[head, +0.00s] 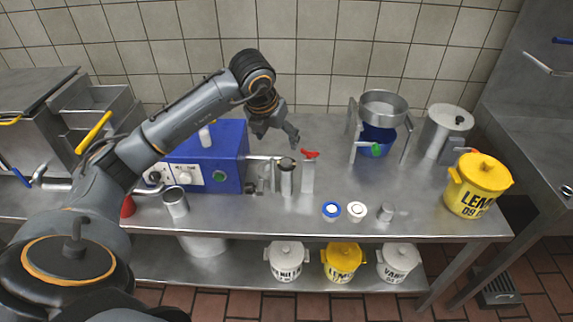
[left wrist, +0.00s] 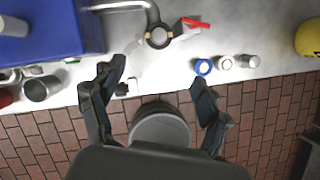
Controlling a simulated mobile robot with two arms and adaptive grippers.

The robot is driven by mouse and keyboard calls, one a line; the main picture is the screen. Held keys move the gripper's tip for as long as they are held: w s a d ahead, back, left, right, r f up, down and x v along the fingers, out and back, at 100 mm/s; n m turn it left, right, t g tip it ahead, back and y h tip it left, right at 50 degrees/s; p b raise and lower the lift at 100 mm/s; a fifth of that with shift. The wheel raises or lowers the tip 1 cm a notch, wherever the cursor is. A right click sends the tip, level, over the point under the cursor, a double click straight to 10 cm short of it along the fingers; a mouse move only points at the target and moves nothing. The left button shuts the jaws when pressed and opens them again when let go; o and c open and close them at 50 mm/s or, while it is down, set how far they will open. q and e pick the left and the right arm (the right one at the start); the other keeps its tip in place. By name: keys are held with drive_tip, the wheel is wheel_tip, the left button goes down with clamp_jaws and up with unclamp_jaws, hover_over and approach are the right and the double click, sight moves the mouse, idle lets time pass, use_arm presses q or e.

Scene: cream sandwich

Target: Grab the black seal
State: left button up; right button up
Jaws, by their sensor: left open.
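I cannot clearly single out the black seal. A small dark piece (left wrist: 122,87) lies beside a small white piece near the left finger in the left wrist view; it may be the seal. In the head view, small dark and grey parts (head: 250,187) stand on the counter just right of the blue machine (head: 222,158). My left gripper (head: 277,133) is high over the counter, behind the metal nozzle (head: 287,180). It also shows in the left wrist view (left wrist: 155,90), fingers spread, with nothing seen held. My right gripper is not in view.
A red-handled valve (head: 309,154) stands right of the nozzle. A blue-ringed lid (head: 331,209), a white lid (head: 357,211) and a small metal cup (head: 387,212) lie near the front edge. A yellow bucket (head: 480,188) stands right. The counter (head: 420,200) is clear between them.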

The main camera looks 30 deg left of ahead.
use_arm(q)
drive_tip(key=p, duration=0.1)
approach(286, 162)
wheel_tip(286, 162, down, 3)
drive_tip(key=w+f+p, duration=0.2)
drive_tip(key=w+f, duration=0.1)
drive_tip(key=shift+a+f, duration=0.25)
drive_tip(key=shift+f, duration=0.1)
drive_tip(key=shift+w+f, duration=0.1)
drive_tip(key=shift+f, duration=0.35)
drive_tip(key=shift+c, duration=0.3)
drive_tip(key=c, duration=0.8)
